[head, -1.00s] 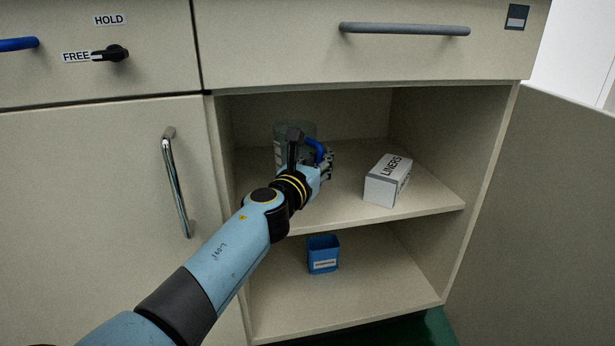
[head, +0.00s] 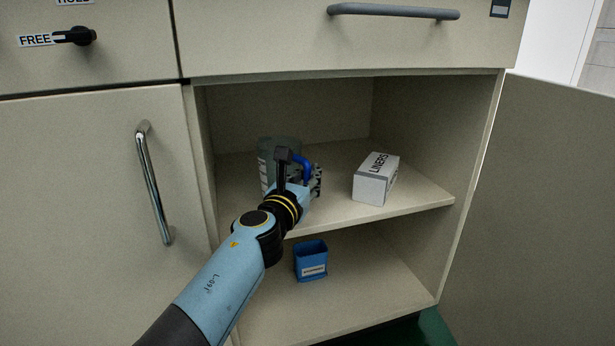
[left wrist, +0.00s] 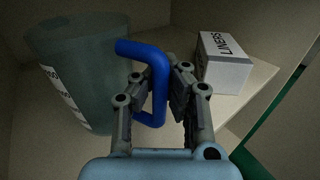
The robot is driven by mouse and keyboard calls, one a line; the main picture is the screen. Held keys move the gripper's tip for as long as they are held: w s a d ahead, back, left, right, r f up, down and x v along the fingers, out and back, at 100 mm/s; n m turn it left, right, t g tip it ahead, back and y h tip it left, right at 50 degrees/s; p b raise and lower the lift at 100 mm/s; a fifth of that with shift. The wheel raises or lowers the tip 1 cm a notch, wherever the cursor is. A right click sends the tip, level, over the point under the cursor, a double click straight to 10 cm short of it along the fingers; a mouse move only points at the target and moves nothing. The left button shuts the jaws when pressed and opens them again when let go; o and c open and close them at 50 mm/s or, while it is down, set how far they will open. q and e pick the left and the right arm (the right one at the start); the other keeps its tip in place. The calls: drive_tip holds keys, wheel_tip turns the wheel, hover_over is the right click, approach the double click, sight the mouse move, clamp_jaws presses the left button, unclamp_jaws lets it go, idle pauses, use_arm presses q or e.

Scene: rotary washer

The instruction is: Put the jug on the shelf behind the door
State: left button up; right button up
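The jug (head: 266,165) is a grey-green see-through vessel with a white scale and a blue handle. It is upright inside the open cupboard, at the left of the upper shelf (head: 335,212). It also shows in the left wrist view (left wrist: 85,75), where its blue handle runs between my fingers. My left gripper (head: 303,175) is shut on that handle, to the right of the jug; it also shows in the left wrist view (left wrist: 158,92). My arm hides part of the jug's base, so I cannot tell whether it touches the shelf. The door (head: 555,210) stands open at the right. My right gripper is out of view.
A white LINERS box (head: 371,189) sits on the same shelf, right of the jug. A blue open container (head: 311,265) stands on the lower level. A drawer with a grey bar handle (head: 393,12) is above. A FREE/HOLD knob (head: 80,36) and a closed door (head: 75,210) are at left.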

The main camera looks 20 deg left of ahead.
use_arm(q)
drive_tip(key=o, duration=0.5)
drive_tip(key=shift+r, duration=0.2)
drive_tip(key=s, duration=1.2)
drive_tip(key=shift+a, duration=0.35)
drive_tip(key=shift+s+f, duration=0.1)
